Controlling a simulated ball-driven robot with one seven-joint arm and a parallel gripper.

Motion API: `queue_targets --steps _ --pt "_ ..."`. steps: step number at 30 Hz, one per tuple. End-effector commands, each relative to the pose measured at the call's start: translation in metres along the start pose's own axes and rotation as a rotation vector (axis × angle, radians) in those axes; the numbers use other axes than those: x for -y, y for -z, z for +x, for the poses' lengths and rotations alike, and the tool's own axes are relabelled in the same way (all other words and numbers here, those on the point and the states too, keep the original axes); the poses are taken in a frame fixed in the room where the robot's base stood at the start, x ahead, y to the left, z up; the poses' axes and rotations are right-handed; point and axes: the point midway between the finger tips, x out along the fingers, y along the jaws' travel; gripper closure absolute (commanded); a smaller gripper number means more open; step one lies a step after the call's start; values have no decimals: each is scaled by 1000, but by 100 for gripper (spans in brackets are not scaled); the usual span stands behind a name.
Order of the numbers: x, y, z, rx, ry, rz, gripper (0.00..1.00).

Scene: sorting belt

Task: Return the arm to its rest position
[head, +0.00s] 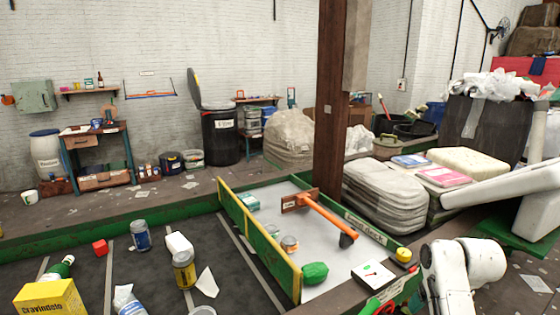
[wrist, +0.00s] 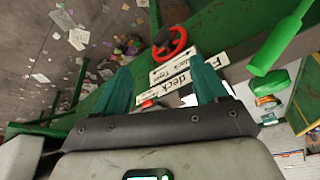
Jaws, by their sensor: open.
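My gripper (wrist: 160,65) shows in the wrist view with its two teal fingers apart and nothing between them. It points over the green edge of the sorting line, where white signs (wrist: 182,83), one with the word "deck", and a red handwheel (wrist: 170,41) lie beyond the fingers. In the head view my white arm (head: 460,272) is folded at the lower right, beside the deck's right corner. The fingers cannot be made out in the head view.
A brown post (head: 329,110) stands behind the deck.

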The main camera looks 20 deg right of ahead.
Motion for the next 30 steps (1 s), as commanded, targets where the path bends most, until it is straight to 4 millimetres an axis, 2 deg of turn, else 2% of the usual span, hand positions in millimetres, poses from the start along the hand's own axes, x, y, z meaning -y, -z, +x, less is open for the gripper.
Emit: queue_targets --steps 1,5,9,15,18,22,25,30 --pt "15 -14 11 14 9 -16 28" --pt "55 -56 34 47 30 -58 28" --pt "101 -120 56 94 50 -122 28" --pt "143 -217 66 160 62 -217 28" --pt "152 -262 62 190 60 -267 28" --pt "155 -308 54 220 53 -321 28" --pt "153 -330 47 233 47 -350 28" --pt "151 -344 41 243 42 -372 28"
